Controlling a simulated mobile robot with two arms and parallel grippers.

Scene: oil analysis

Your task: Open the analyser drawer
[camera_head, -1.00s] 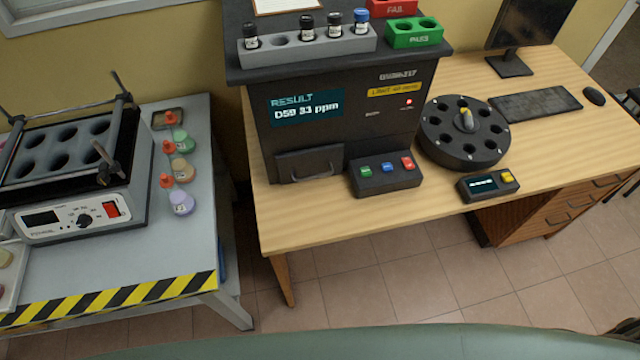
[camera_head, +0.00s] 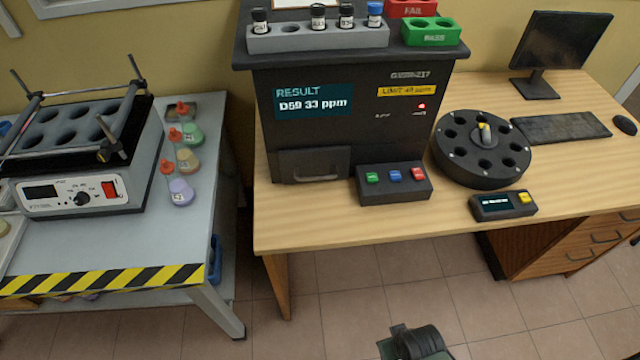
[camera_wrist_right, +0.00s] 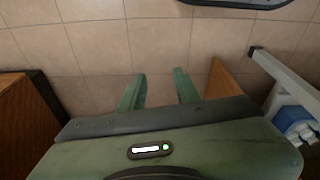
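The analyser (camera_head: 360,130) is a large black box on the wooden desk in the head view. My left gripper is not in view.
A button box (camera_head: 394,184) stands just right of the drawer. A black carousel (camera_head: 463,165) and a small display unit (camera_head: 503,206) are farther right. Vials stand in a grey rack (camera_head: 290,40) on the analyser. The desk before the drawer is clear. A grey bench (camera_head: 215,150) stands left.

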